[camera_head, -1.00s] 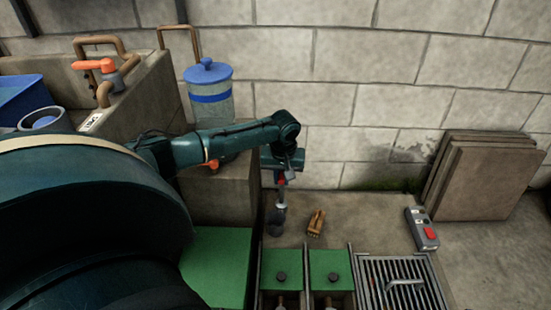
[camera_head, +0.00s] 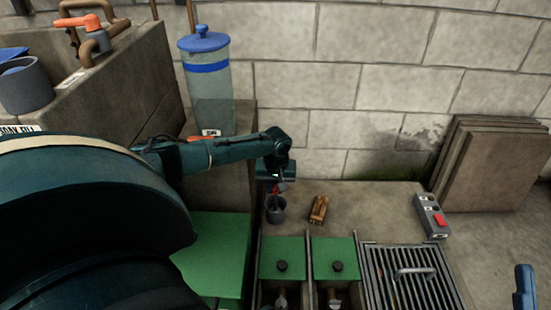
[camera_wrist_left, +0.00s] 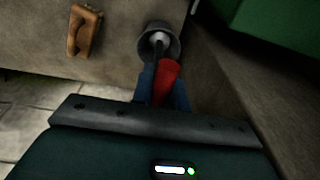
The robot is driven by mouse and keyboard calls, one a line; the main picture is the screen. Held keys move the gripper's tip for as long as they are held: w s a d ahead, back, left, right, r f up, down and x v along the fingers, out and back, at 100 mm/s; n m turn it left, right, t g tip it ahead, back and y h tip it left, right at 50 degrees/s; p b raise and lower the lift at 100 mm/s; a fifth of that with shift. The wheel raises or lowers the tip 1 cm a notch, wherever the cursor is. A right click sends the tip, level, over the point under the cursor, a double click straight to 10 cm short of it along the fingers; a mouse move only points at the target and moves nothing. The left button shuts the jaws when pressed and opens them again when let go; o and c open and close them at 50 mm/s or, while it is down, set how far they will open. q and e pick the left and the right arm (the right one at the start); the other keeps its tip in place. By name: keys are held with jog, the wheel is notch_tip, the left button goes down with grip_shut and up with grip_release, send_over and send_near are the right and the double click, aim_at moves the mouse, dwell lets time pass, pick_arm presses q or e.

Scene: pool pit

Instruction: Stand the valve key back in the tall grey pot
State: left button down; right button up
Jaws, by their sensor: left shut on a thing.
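The tall grey pot (camera_head: 276,212) stands upright on the stone ledge near the wall. It also shows in the left wrist view (camera_wrist_left: 159,40), with its round mouth towards the camera. My left gripper (camera_head: 277,178) is just above the pot, its blue fingers shut on the red grip of the valve key (camera_wrist_left: 165,80). The key's red part shows in the head view (camera_head: 275,189) too. Its metal lower part reaches into the pot's mouth; the tip is hidden inside. A blue part at the lower right edge looks like a finger of my right gripper (camera_head: 525,287).
A wooden brush-like piece (camera_head: 318,210) lies right of the pot. Green-topped compartments (camera_head: 282,258) and a metal grate (camera_head: 405,275) are in front. A grey control box with a red button (camera_head: 431,216) lies further right. A clear blue-lidded canister (camera_head: 208,85) stands behind my arm.

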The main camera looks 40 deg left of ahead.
pick_arm(q)
jog(key=shift+f, duration=0.1)
jog(key=shift+f, duration=0.1)
jog(key=c, duration=1.4)
grip_release()
jog(key=shift+f, duration=0.1)
